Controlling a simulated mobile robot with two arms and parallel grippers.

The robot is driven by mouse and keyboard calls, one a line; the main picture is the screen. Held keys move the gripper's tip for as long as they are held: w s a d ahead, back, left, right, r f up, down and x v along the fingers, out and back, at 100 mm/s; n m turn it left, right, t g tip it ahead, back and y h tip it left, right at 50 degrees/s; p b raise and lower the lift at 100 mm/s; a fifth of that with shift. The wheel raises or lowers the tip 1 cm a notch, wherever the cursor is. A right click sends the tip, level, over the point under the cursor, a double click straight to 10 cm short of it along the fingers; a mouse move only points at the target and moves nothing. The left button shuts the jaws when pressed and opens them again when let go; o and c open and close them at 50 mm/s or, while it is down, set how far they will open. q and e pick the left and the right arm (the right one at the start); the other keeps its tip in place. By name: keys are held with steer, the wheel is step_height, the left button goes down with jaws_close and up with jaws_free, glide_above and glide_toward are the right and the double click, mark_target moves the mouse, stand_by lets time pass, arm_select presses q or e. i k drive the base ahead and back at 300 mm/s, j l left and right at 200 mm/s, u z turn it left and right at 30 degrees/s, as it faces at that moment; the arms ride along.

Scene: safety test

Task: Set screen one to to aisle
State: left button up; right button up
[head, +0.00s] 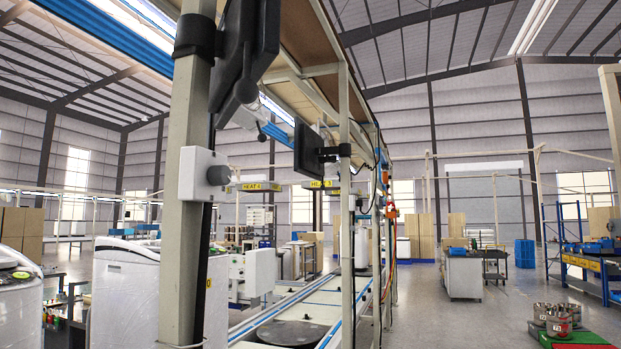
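A near dark screen (236,45) is mounted high on a thick beige post (186,215) by a black clamp (196,36). I see it steeply from the side, with a dark bracket or handle at its lower part. A second, smaller dark screen (308,150) is mounted farther along the line on another post, by a black clamp (344,151). Its flat face is partly turned towards me. I cannot tell from any marking which is screen one. Neither of my grippers is in view.
A white box with a grey knob (204,174) is on the near post. The conveyor line (300,312) runs away behind it. White machines (124,290) stand at left. The aisle floor (450,320) at right is mostly clear, with metal pots (556,318) at lower right.

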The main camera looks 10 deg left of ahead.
mark_target(309, 150)
steer(key=i+l+z, duration=0.3)
steer(key=i, duration=0.45)
steer(key=i+z, duration=0.35)
steer(key=i, duration=0.45)
steer(key=i+u, duration=0.15)
steer(key=i, duration=0.35)
steer(key=i+l+u, duration=0.2)
steer(key=i, duration=0.25)
steer(key=i+l+u, duration=0.15)
steer(key=i, duration=0.35)
steer(key=i+l+u, duration=0.15)
steer(key=i, duration=0.3)
